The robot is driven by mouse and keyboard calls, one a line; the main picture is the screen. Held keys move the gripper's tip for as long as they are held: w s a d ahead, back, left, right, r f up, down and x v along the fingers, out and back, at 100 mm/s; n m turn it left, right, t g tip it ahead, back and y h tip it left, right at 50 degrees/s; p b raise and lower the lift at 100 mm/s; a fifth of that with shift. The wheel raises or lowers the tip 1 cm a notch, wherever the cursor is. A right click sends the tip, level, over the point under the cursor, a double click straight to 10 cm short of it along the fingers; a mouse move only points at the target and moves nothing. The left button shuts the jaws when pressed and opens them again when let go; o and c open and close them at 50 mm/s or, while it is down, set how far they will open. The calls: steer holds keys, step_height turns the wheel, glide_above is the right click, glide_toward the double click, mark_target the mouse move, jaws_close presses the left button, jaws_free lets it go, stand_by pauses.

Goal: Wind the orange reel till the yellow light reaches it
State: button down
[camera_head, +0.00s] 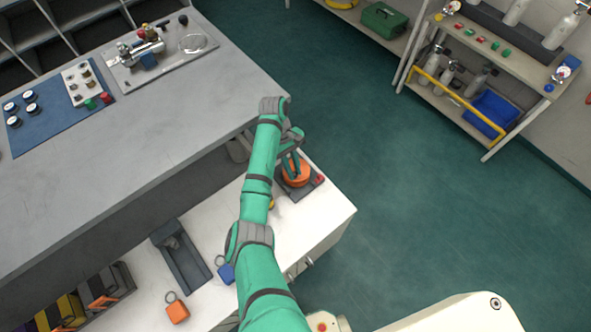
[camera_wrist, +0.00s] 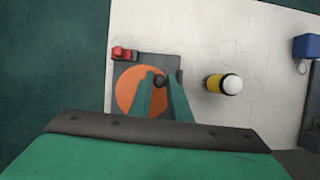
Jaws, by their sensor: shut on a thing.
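The orange reel (camera_head: 294,174) sits on a dark base plate near the right end of the white worktop. It also shows in the wrist view as an orange disc (camera_wrist: 127,90) with a dark knob (camera_wrist: 160,81) at its right side. My gripper (camera_wrist: 160,84) is over the reel, its two green fingers shut on the dark knob. The yellow light (camera_wrist: 213,84), a yellow cylinder with a white dome, stands on the worktop to the right of the base plate, apart from it. In the head view my arm mostly hides it.
A red part (camera_wrist: 124,53) sits at the base plate's corner. A blue tagged block (camera_wrist: 306,46) lies at the right in the wrist view. An orange tag (camera_head: 177,312) and a grey tray (camera_head: 182,258) lie on the worktop (camera_head: 325,215). The grey bench (camera_head: 150,130) stands higher behind.

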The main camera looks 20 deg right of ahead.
mark_target(286, 176)
steer(key=m, duration=0.2)
steer(key=w+m+y, duration=0.1)
steer(key=a+m+y, duration=0.1)
steer(key=m, duration=0.1)
steer(key=shift+w+r+m, duration=0.1)
steer(key=shift+w+m, duration=0.05)
steer(key=shift+m, duration=0.15)
steer(key=m+y, duration=0.1)
steer(key=m, duration=0.1)
steer(key=w+m+t+y, duration=0.1)
steer(key=m, duration=0.2)
steer(key=shift+w+a+m, duration=0.1)
steer(key=shift+w+m, duration=0.1)
steer(key=shift+m, duration=0.1)
steer(key=c, duration=1.7)
jaws_free()
steer(key=shift+w, duration=0.1)
steer(key=shift+o, duration=0.2)
